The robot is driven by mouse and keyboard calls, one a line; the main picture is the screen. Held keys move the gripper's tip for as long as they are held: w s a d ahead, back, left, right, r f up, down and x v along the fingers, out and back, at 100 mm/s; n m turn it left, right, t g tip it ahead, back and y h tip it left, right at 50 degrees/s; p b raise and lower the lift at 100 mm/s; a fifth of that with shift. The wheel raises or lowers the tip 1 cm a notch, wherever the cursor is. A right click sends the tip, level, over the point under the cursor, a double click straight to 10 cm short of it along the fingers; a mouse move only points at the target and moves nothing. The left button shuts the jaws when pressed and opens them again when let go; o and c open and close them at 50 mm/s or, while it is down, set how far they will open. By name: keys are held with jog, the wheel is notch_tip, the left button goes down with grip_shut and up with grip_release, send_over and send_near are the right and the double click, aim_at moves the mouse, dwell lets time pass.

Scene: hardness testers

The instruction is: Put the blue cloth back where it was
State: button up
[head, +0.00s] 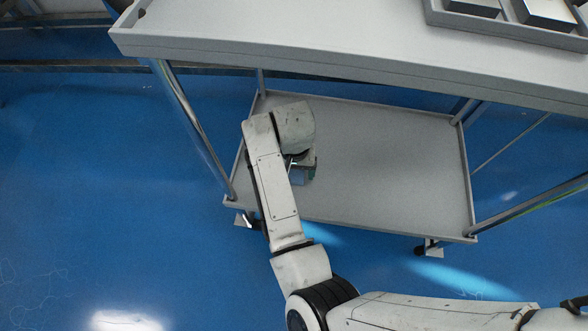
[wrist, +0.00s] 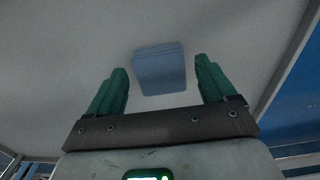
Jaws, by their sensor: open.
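The blue cloth (wrist: 160,72) is a folded, roughly square stack with layered edges at one side. In the wrist view it lies on the grey lower shelf, between and slightly beyond my gripper's green fingers. My gripper (wrist: 160,66) is open, with a gap on each side of the cloth. My arm hides much of the gripper there.
The cart's top shelf (head: 300,40) overhangs the lower one and carries a grey tray (head: 480,22) at the upper right. Metal posts (head: 190,125) stand at the cart's corners. The lower shelf's middle and right are bare, and blue floor (head: 90,190) is open at left.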

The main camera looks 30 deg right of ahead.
notch_tip(320, 180, up, 11)
jog(key=p, duration=0.5)
jog(key=shift+r, duration=0.2)
jog(key=s+d+r+n+t+h, duration=0.1)
jog(key=s+d, duration=0.2)
jog(key=d, duration=0.5)
jog(key=s+d+r+n+t+h, duration=0.1)
jog(key=s+d+r+n+h, duration=0.15)
jog(key=d, duration=0.55)
jog(key=s+a+f+n+y, duration=0.1)
jog(key=s+a, duration=0.3)
jog(key=s, duration=0.4)
jog(key=s+a+f+n+g+y, duration=0.1)
jog(key=s+a+f, duration=0.3)
jog(key=s, duration=0.5)
jog(key=shift+s+n+y, duration=0.2)
jog(key=shift+n+y, duration=0.45)
